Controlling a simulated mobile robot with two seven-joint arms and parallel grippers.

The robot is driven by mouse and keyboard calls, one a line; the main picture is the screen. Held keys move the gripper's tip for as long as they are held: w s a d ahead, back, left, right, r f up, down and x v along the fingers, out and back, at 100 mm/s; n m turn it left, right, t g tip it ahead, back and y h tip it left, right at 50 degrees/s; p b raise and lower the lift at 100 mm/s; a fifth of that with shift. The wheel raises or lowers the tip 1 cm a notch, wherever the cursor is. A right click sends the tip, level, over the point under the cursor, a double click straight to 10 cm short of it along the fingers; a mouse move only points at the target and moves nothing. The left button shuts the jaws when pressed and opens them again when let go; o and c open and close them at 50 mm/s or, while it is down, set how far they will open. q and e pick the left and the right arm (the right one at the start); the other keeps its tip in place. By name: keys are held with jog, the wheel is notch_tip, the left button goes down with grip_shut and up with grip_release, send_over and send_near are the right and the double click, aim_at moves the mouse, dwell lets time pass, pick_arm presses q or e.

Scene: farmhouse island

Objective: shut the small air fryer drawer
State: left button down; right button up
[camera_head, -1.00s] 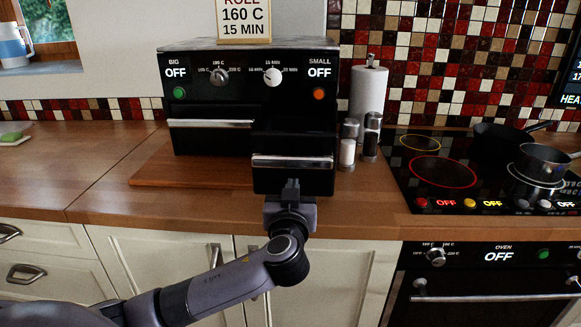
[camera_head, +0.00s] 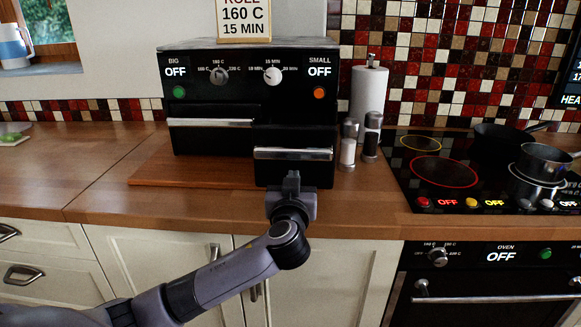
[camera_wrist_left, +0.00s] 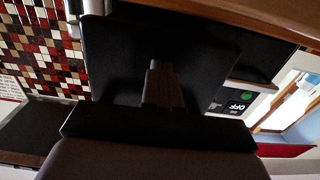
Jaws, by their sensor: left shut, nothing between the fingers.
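The black air fryer (camera_head: 245,80) stands on the counter. Its small drawer (camera_head: 272,172), under the SMALL label, has a silver handle (camera_head: 293,154) and stands out farther forward than the big drawer (camera_head: 205,140) on its left. My left gripper (camera_head: 291,180) is shut and empty, with its fingertips at the lower front of the small drawer, below the handle. In the left wrist view the shut fingers (camera_wrist_left: 160,85) point at the dark drawer front (camera_wrist_left: 205,45) and appear to touch it. My right gripper is out of view.
A wooden board (camera_head: 160,172) lies under the air fryer. Salt and pepper mills (camera_head: 348,150) and a paper towel roll (camera_head: 369,95) stand close to its right. The stove (camera_head: 400,170) with pans is farther right. The counter at the left is mostly clear.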

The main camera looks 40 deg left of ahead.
pick_arm(q)
jog(key=b+x, duration=0.1)
jog(key=x, duration=0.3)
jog(key=shift+b, duration=0.3)
jog(key=shift+w+a, duration=0.15)
jog(key=shift+w, duration=0.05)
jog(key=shift+r, duration=0.2)
jog(key=shift+s+d+f, duration=0.2)
jog(key=shift+s+d, duration=0.2)
jog(key=shift+s, duration=0.15)
jog(key=v, duration=0.6)
jog(key=shift+s+d+p, duration=0.2)
jog(key=shift+s+p, duration=0.1)
jog(key=shift+s, duration=0.05)
jog(key=shift+s+d, duration=0.15)
jog(key=shift+s, duration=0.15)
